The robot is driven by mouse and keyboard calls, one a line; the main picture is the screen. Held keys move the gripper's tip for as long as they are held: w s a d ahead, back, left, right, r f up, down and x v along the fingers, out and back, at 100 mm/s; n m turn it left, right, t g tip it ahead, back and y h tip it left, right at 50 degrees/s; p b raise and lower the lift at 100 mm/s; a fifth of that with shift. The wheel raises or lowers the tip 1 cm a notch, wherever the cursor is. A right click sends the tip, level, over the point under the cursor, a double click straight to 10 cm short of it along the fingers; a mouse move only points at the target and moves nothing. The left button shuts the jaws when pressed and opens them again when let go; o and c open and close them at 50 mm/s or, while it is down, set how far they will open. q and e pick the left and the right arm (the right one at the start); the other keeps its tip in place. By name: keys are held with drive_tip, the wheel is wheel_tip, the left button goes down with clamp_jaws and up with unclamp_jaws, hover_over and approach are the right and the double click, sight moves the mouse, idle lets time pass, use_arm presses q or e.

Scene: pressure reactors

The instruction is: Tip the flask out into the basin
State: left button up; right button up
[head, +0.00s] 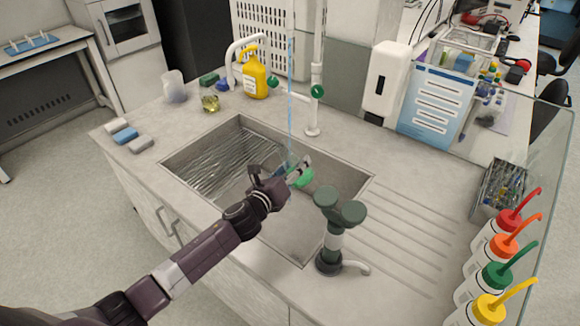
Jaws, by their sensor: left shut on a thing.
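The basin (208,177) is a grey metal sink set into the worktop in the middle of the head view. My left gripper (284,178) reaches over it from the lower left. It is shut on the flask (300,178), a small, partly clear thing with bright green on it. The fingers hide part of the flask, so its exact tilt and whether any liquid leaves it are hard to tell. A thin pale-blue stream (290,95) runs straight down behind the gripper into the basin area. My right gripper is out of view.
A dark green fixture (335,225) stands at the basin's right front edge, close to the gripper. A white tap column (314,90) rises behind the basin. A yellow bottle (255,78) stands at the back left, and several wash bottles (497,250) at the right. The ribbed drainboard (400,240) is clear.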

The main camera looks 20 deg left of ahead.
sight(314, 176)
use_arm(q)
drive_tip(key=d+f+n+b, duration=0.1)
drive_tip(key=d+b, duration=0.1)
drive_tip(key=d+f+n+h+b, duration=0.1)
drive_tip(key=d+n+b, duration=0.1)
drive_tip(key=shift+s+f, duration=0.1)
drive_tip(key=shift+f, duration=0.3)
drive_tip(key=shift+d+r+n, duration=0.2)
drive_tip(key=shift+r+n, duration=0.3)
drive_tip(key=shift+n, duration=0.1)
drive_tip(key=d+n+b, duration=0.1)
drive_tip(key=d+r+n, duration=0.1)
drive_tip(key=shift+s+r+n+t+h+b, duration=0.1)
drive_tip(key=shift+r+n+t+h+b, duration=0.05)
drive_tip(key=shift+n+t+h+b, duration=0.25)
drive_tip(key=shift+r+n+p, duration=0.55)
drive_tip(key=shift+r+n, duration=0.4)
drive_tip(key=shift+n, duration=0.05)
drive_tip(key=shift+r+n+t+p, duration=0.35)
drive_tip(key=shift+r+n, duration=0.35)
drive_tip(key=shift+n, duration=0.3)
drive_tip(key=shift+a+r+n+t+p, duration=0.2)
drive_tip(key=shift+r+n, duration=0.35)
drive_tip(key=shift+n, duration=0.35)
drive_tip(key=shift+a+r+n+t+p, duration=0.15)
drive_tip(key=shift+r+n, duration=0.4)
drive_tip(key=shift+n, duration=0.35)
drive_tip(key=shift+d, duration=0.1)
